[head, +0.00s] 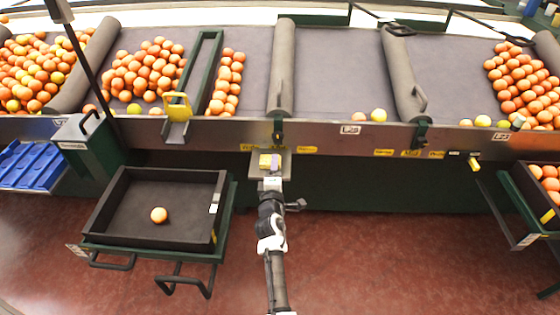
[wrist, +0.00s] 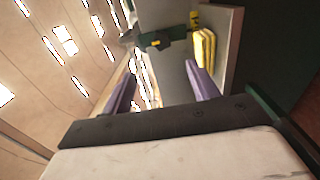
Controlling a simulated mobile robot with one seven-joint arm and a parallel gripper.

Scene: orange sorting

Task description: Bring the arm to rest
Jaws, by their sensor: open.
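My arm (head: 272,235) reaches up from the bottom middle of the head view, over the red floor. My gripper (head: 270,162) is at its far end, just below the front edge of the sorting table. In the wrist view its two purple fingers stand apart with nothing held between them, so my gripper (wrist: 160,85) is open and empty. A yellow part (wrist: 203,52) on a grey panel shows behind the right finger. The wrist view is tilted, with the lit ceiling at left.
The sorting table (head: 335,135) runs across the back, with heaps of oranges (head: 145,68) between padded dividers. A black tray (head: 115,230) holding one orange (head: 159,215) stands on a green stand at left. Blue crates (head: 32,165) are far left. Another tray (head: 520,185) is at right. Floor right of my arm is clear.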

